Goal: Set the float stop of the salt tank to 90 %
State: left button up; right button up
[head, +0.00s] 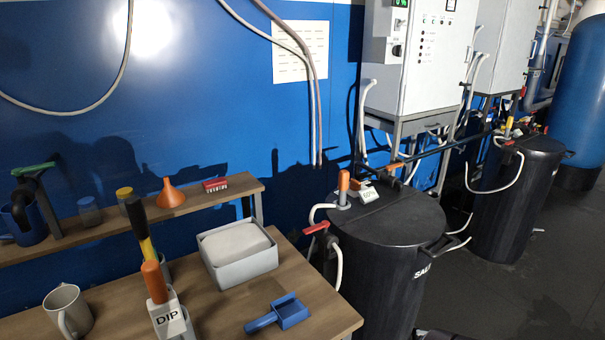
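The salt tank (348,270) is a black drum with a lid and white SALT lettering, standing right of the wooden table. On its lid, an orange-capped grey post (343,190) stands upright. Next to it is a small white tag (368,194) with a percentage too small to read surely. I cannot tell which of these parts is the float stop. A red-handled valve (316,228) with a white hose is on the tank's left side. Neither of my grippers is recognisable in the head view.
The wooden table (225,310) holds a grey tub of white material (215,268), a blue scoop (285,312), a mug (68,312) and a DIP-labelled holder (170,320) with orange and black-yellow handles. A second black drum (505,215) stands behind right.

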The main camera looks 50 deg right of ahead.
aim_at(355, 185)
jog(key=k+l+u, duration=0.1)
jog(key=k+l, duration=0.25)
jog(key=l, duration=0.3)
jog(key=k+l+u, duration=0.1)
jog(key=k+l, duration=0.3)
jog(key=l, duration=0.25)
jog(key=k+l+u, duration=0.15)
jog(key=k+l, duration=0.25)
jog(key=l, duration=0.2)
jog(key=k+l+u, duration=0.1)
jog(key=k+l, duration=0.3)
jog(key=l, duration=0.2)
